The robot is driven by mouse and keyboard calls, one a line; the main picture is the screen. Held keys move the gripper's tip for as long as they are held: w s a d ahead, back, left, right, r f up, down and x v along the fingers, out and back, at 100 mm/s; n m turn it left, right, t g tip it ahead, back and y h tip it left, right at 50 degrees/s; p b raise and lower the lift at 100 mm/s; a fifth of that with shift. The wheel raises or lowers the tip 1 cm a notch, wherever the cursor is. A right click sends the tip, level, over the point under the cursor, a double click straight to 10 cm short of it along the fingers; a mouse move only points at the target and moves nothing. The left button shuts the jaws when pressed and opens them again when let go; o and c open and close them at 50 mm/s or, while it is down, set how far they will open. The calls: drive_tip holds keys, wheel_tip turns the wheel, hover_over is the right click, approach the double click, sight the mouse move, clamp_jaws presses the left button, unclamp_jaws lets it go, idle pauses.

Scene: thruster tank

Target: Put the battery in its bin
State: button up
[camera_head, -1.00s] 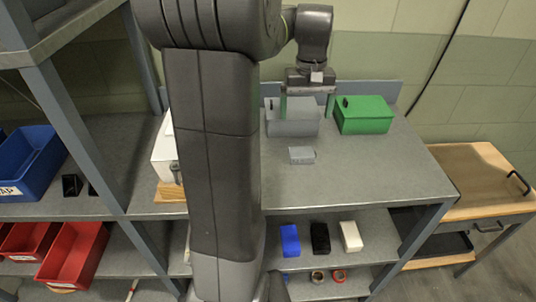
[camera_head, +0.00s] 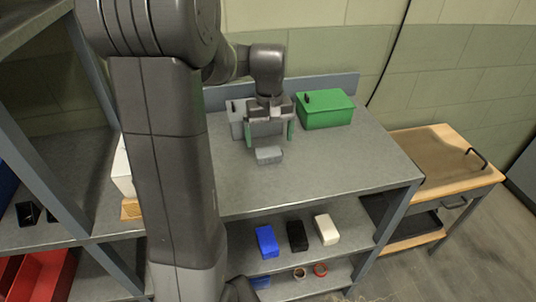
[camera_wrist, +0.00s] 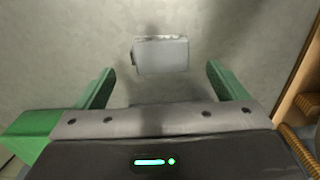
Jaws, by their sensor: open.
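A small light grey block (camera_head: 268,155), which may be the battery, lies on the grey worktop; its kind is not certain. It also shows in the wrist view (camera_wrist: 162,55), lying flat just beyond and between my fingertips. My gripper (camera_head: 269,137), with green fingers, is open and empty, above and just behind the block. The fingers are spread wider than the block and do not visibly touch it. A grey lidded box (camera_head: 237,117) stands behind my gripper, partly hidden. A green lidded box (camera_head: 325,109) stands to its right. No bin is clearly marked for the battery.
Blue (camera_head: 266,242), black (camera_head: 297,236) and white (camera_head: 326,229) blocks lie on the shelf below, with tape rolls lower down. A red bin (camera_head: 45,278) is at lower left. A wooden-topped cart (camera_head: 425,160) stands at right. The worktop's front right is clear.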

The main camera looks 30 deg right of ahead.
sight(268, 151)
wheel_tip(268, 151, down, 5)
drive_tip(key=shift+w+r+p, duration=0.1)
drive_tip(key=shift+w+p, duration=0.05)
drive_tip(key=shift+p, duration=0.25)
drive_tip(key=c, duration=1.4)
wheel_tip(268, 151, up, 10)
drive_tip(key=shift+b, duration=0.4)
